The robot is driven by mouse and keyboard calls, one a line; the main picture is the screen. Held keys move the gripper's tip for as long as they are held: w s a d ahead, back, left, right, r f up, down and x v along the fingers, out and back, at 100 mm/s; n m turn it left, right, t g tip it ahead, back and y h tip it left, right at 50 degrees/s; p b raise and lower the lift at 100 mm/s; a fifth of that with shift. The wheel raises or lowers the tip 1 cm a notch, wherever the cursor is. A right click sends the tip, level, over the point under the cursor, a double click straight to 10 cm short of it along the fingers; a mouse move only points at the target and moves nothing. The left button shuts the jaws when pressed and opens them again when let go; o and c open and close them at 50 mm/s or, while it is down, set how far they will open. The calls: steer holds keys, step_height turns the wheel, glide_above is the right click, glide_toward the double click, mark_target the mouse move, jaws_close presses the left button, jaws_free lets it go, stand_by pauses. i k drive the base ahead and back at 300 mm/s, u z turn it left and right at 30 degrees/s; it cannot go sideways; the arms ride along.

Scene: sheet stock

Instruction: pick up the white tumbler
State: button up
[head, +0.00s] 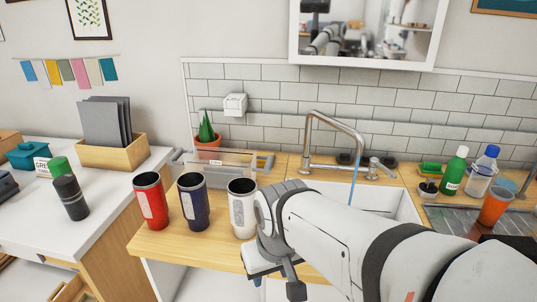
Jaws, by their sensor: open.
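The white tumbler (242,207) stands upright on the wooden counter, rightmost in a row of tumblers. A dark blue tumbler (193,203) and a red tumbler (150,201) stand to its left. My gripper (272,284) is in front of the counter's edge, below and to the right of the white tumbler. It is open, and no object shows in it. My arm comes in from the lower right and covers the right edge of the white tumbler.
A sink (388,204) with a tap (335,147) lies behind my arm. A clear rack with grey handles (225,165) and a potted plant (207,132) stand behind the tumblers. An orange cup (495,206) and bottles are at right. A black bottle (71,197) stands on the white surface at left.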

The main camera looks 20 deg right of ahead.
mark_target(242, 190)
steer(key=u, duration=0.7)
steer(key=k, duration=1.4)
steer(key=z, duration=0.95)
steer(key=i, duration=1)
steer(key=z, duration=0.1)
